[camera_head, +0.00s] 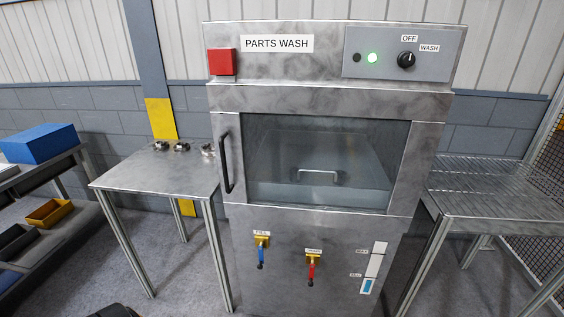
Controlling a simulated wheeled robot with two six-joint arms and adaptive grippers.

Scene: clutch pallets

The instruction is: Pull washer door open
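The parts washer (330,100) is a grey metal cabinet in the middle of the head view. Its door (398,165) is shut, with a large glass window (320,150). A black vertical bar handle (225,163) is on the door's left side. Through the glass I see a handle (318,176) on something inside; the rest in there is dim. Neither of my grippers is recognisable in this view. A dark shape at the bottom left edge may be part of my own body.
A metal table (150,180) with several small metal parts (180,147) stands left of the washer. A wire-topped table (500,195) stands right. A blue box (40,143) is on a rack far left. Blue (261,254) and red valve levers (311,270) stick out below the door.

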